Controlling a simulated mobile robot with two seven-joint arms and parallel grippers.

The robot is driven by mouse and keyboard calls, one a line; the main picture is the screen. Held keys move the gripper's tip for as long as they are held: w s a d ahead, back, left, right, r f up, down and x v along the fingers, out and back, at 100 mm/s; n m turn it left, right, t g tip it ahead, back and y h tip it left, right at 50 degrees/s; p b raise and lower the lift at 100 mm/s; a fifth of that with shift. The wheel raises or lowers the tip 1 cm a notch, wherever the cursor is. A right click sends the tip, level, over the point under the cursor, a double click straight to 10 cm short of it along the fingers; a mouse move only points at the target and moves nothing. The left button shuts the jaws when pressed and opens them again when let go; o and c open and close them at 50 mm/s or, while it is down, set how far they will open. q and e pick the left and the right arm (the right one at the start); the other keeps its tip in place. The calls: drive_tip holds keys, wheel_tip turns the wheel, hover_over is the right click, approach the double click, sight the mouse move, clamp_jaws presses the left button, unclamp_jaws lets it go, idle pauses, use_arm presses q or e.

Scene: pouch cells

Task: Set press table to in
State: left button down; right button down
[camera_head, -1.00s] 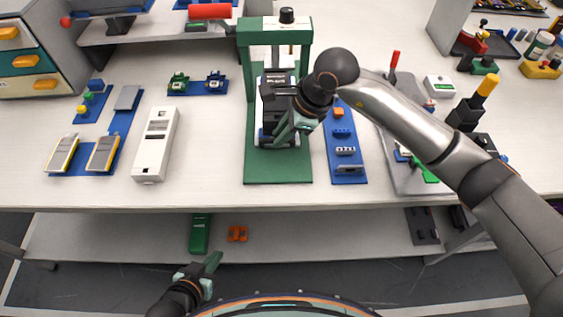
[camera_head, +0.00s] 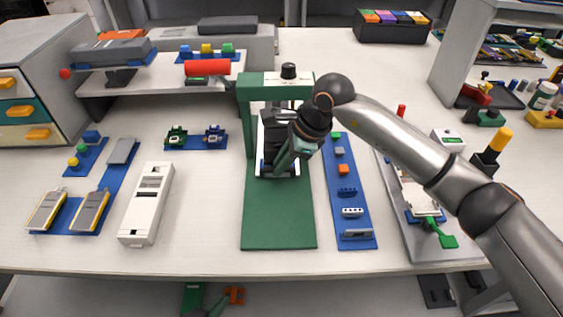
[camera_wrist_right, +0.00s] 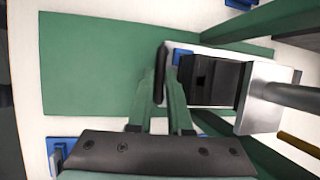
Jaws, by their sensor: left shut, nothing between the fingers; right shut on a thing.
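The press (camera_head: 247,110) is a green frame with a red-ended lever and a long green base plate (camera_head: 280,222). Its press table (camera_head: 262,168), a pale sliding plate carrying a black block, stands between the uprights, well back from the base's front edge. In the right wrist view, the table (camera_wrist_right: 205,56) has a dark handle bar (camera_wrist_right: 161,70) at its near end. My right gripper (camera_head: 282,166) is shut on that handle; its fingers also show in the wrist view (camera_wrist_right: 164,82). It partly hides the table.
A blue strip (camera_head: 345,180) with small parts lies right of the press. A white device (camera_head: 147,205) and a blue tray with pouch cells (camera_head: 90,210) lie left. A grey plate with a green-handled tool (camera_head: 440,236) is under my right arm. The base plate's front is bare.

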drive_tip(key=c, duration=1.2)
unclamp_jaws()
drive_tip(key=shift+w+r, duration=0.2)
drive_tip(key=shift+w, duration=0.1)
drive_tip(key=shift+o, duration=0.4)
drive_tip(key=shift+f, duration=0.1)
drive_tip(key=v, duration=1.2)
drive_tip(key=shift+s+r, duration=0.2)
drive_tip(key=shift+r, duration=0.05)
drive_tip(key=shift+f, duration=0.1)
